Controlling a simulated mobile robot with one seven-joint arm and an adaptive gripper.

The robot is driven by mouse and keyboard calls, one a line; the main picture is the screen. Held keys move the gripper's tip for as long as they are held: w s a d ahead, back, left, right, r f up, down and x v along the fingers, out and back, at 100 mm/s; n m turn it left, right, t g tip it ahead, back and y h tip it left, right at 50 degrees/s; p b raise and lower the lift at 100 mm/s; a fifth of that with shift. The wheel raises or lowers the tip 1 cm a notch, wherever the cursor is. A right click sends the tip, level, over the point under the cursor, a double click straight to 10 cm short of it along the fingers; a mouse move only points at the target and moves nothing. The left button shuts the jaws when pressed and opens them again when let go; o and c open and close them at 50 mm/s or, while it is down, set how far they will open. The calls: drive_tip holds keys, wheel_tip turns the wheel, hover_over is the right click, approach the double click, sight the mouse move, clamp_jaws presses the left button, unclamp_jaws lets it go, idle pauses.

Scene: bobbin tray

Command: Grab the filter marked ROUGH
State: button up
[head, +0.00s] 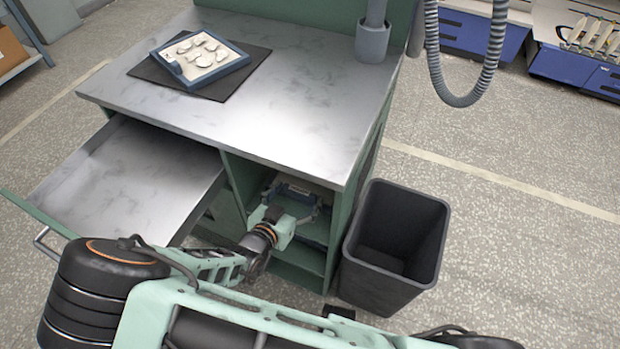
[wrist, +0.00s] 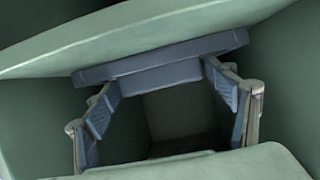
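No lettering reading ROUGH is legible in either view. In the wrist view a blue-grey piece (wrist: 160,74) with a wide flat front and a protruding middle block lies just beyond my fingertips; I cannot tell if it is a filter. My gripper (wrist: 163,92) is open, with one padded finger on each side of this block and a gap to it. In the head view my gripper (head: 296,205) reaches into the open compartment (head: 300,255) under the bench's right end. A blue-framed piece with a pale top (head: 300,188) shows there, partly hidden by the gripper.
A metal-topped bench (head: 255,110) stands ahead, its left drawer (head: 130,190) pulled open. A blue tray (head: 240,62) with pale pieces lies on a dark mat (head: 205,92) on top. A black bin (head: 355,250) stands right of the compartment. Compartment walls surround the gripper closely.

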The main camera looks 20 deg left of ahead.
drive_tip(key=c, duration=0.8)
drive_tip(key=shift+c, duration=0.2)
